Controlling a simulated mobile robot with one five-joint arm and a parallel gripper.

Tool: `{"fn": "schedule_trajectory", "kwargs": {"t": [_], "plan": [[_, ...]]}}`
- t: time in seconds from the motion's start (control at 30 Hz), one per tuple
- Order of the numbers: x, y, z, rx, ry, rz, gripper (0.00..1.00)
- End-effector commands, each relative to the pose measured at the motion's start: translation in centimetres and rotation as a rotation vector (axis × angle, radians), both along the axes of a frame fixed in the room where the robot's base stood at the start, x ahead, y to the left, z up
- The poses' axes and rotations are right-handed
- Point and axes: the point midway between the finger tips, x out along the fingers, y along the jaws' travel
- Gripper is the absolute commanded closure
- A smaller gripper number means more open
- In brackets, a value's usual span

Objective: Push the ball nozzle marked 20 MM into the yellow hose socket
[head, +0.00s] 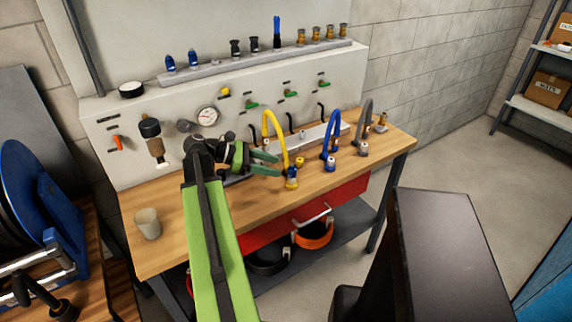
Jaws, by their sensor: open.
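The yellow hose (267,122) arches up over the workbench and comes down towards its front edge. Nothing shows clearly between the jaws. No 20 MM marking is readable, so I cannot tell which piece is the ball nozzle.
A blue hose (330,130) and a grey hose (366,120) stand to the right. Several blue, black and brass fittings line the ledge (250,63) above. A beige cup (147,223) stands on the wooden bench (165,250) at left. A gauge (207,116) is on the panel.

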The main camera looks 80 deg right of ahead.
Motion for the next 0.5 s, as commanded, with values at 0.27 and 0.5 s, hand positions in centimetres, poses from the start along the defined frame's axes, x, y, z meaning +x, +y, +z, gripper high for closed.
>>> {"fn": "schedule_trajectory", "kwargs": {"t": [0.27, 0.5], "plan": [[3.8, 1.0, 1.8, 0.001, 0.000, 0.001, 0.48], [4.2, 1.2, 1.8, 0.000, 0.000, -0.001, 0.48]]}}
